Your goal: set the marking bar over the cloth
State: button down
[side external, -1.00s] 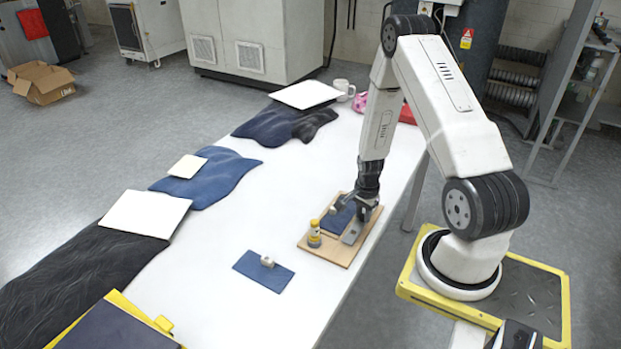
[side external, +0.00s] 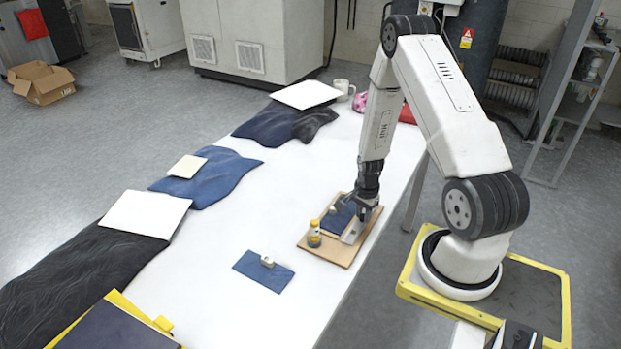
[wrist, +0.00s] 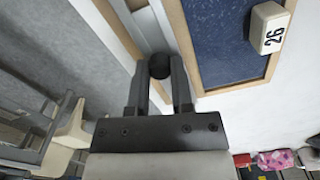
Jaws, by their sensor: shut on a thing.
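A blue cloth (side external: 337,218) lies on a wooden board (side external: 341,258) near the table's right edge. The cloth fills the upper right of the wrist view (wrist: 222,45). The grey marking bar (side external: 352,234) is at the right side of the board, beside the cloth rather than across it. My gripper (side external: 365,207) is above that side. In the wrist view my gripper (wrist: 161,80) is shut on the bar's dark round knob (wrist: 160,66), and the bar (wrist: 149,28) runs away from it. I cannot tell whether the bar touches the board.
A white block marked 26 (wrist: 269,27) sits on the cloth. A smaller blue cloth (side external: 262,272) with a pale block lies nearby. Folded garments with white sheets line the far left edge. The table's middle is clear.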

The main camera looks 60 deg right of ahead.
aim_at(345, 216)
jog(key=shift+w, duration=2.8)
jog(key=shift+c, duration=2.4)
grip_release()
notch_tip(345, 216, up, 8)
jog(key=shift+a, duration=0.1)
